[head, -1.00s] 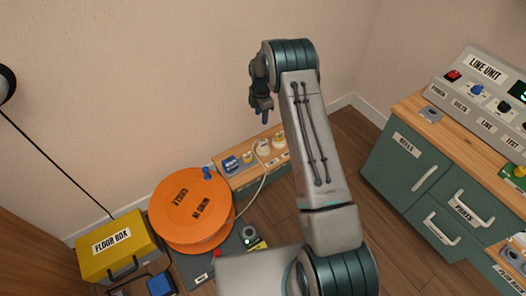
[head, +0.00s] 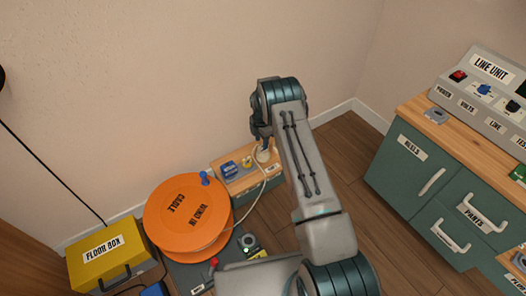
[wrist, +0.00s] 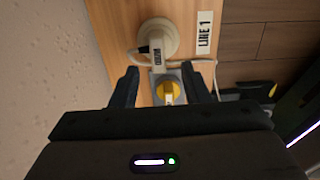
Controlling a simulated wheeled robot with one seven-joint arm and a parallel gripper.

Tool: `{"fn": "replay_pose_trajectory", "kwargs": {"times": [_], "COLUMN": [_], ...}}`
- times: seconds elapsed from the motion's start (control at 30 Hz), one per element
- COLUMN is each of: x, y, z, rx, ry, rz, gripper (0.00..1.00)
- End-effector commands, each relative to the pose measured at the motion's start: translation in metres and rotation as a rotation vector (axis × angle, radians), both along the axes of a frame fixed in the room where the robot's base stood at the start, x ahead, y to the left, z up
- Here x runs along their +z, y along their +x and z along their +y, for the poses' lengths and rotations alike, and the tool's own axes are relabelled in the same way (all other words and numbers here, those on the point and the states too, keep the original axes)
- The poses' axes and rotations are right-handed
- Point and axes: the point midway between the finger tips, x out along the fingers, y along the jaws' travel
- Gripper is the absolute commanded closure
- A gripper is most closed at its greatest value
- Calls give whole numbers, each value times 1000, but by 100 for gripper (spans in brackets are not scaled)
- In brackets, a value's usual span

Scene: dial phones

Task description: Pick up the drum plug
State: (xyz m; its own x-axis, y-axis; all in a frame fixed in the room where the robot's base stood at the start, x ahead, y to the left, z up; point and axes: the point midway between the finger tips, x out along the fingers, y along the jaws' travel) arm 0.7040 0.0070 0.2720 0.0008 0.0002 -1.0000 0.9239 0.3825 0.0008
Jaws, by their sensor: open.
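The drum plug (wrist: 157,54) is a pale plug with a small dark label, seated in a round cream socket (wrist: 158,32) in the wrist view. A white cord runs from it. My gripper (wrist: 161,74) is open, with one finger on each side of the area just below the plug in the picture, and nothing is visibly clamped. In the head view my gripper (head: 262,138) is low over the wooden bench, and the arm partly hides the socket there.
A yellow knob (wrist: 168,93) on a grey plate shows between my fingers, near the LINE 1 label (wrist: 204,33). The orange cable drum (head: 188,212) stands left of the wooden bench (head: 240,183), its cord reaching the bench. A blue part (head: 229,168) sits on the bench. The wall is close behind.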

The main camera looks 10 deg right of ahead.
Motion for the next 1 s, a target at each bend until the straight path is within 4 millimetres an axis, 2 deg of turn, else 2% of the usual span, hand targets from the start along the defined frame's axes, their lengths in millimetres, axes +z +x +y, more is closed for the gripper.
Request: {"fn": "replay_pose_trajectory", "kwargs": {"times": [0.03, 0.3, 0.57, 0.67, 0.7, 0.73, 1.0], "x": [-9, -45, -46, -46, -46, -46, -46], "y": [1, 5, 5, 5, 5, 5, 5], "z": [-1, -6, -7, -7, -7, -7, -7], "rx": [0, 0, 0, 0, 0, 0, 0], "ry": [0, 0, 0, 0, 0, 0, 0], "rz": [1, 1, 0, 0, 0, 1, 0], "gripper": [58, 58, 58, 83, 94, 100, 100]}}
